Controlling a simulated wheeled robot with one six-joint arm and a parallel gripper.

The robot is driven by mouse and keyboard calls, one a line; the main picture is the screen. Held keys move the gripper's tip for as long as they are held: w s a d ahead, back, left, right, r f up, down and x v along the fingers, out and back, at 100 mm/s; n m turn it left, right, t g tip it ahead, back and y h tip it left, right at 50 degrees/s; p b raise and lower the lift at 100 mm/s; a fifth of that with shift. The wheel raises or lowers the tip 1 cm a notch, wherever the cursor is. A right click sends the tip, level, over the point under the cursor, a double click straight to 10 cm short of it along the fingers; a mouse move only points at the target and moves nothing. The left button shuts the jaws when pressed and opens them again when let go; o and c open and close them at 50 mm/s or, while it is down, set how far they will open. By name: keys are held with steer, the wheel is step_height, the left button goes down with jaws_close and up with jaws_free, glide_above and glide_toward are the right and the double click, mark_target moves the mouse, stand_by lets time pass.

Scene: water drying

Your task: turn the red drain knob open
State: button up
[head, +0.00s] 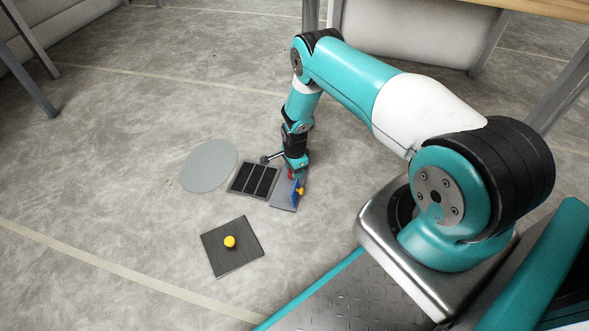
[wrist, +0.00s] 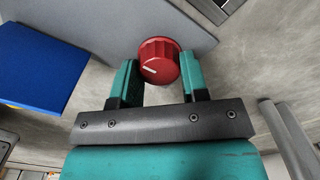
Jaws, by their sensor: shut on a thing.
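The red drain knob (wrist: 159,62) is round and ribbed, with a white pointer line on its face. In the wrist view it sits between the two fingers of my gripper (wrist: 158,80), which is shut on it. In the head view only a small red part of the knob (head: 291,174) shows under my gripper (head: 293,168); my wrist hides the rest. The knob stands at a grey panel (wrist: 165,22), which also shows in the head view (head: 283,201).
A blue plate (wrist: 35,65) stands beside the knob, with a small yellow piece (head: 300,191) by it. A black slotted grate (head: 253,179) and a pale round disc (head: 209,166) lie to the left. A dark square mat (head: 218,262) with a yellow knob (head: 230,242) lies nearer. Floor around is clear.

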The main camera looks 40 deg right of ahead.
steer(key=o, duration=0.9)
steer(key=shift+o, duration=0.2)
steer(key=shift+r, duration=0.1)
step_height(320, 180, up, 17)
steer(key=p, duration=0.9)
steer(key=shift+r, duration=0.15)
